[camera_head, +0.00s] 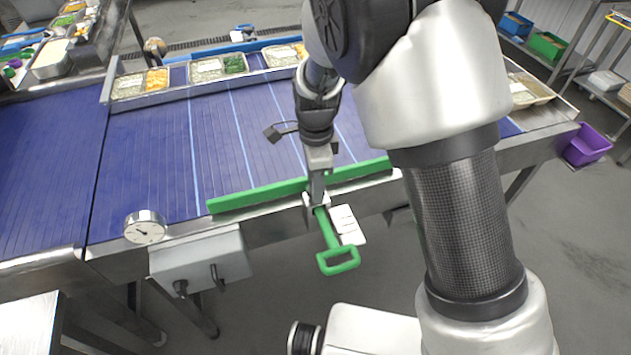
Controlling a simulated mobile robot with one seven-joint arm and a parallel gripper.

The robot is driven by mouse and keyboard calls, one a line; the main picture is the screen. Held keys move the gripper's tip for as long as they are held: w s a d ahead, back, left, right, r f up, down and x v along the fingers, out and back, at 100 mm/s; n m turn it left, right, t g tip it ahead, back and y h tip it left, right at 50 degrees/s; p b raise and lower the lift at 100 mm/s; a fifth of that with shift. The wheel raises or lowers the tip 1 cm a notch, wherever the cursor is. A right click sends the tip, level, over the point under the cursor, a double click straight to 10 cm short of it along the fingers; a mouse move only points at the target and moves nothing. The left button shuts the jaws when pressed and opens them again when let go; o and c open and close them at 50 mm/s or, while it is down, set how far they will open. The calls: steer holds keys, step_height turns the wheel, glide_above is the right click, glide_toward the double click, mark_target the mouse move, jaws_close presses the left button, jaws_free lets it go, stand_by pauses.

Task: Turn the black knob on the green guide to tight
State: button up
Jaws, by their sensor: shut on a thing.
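The green guide (253,196) is a long bar lying across the front of the blue belt. A green arm with a loop handle (338,261) sticks out toward me from below my gripper, past the belt's front edge. A small white plate (347,225) sits beside this arm. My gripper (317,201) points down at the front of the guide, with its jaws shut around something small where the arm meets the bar. The black knob is hidden between the jaws, so I cannot see how it is turned.
A round dial (145,227) and a grey box (199,258) with black levers are on the belt's front edge at left. Filled food trays (218,68) line the far side. The belt (150,150) left of the guide is clear. A purple bin (587,146) stands at right.

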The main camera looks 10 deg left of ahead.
steer(key=o, duration=1)
steer(key=shift+o, duration=0.2)
step_height(320, 180, up, 18)
steer(key=p, duration=0.1)
steer(key=shift+f, duration=0.25)
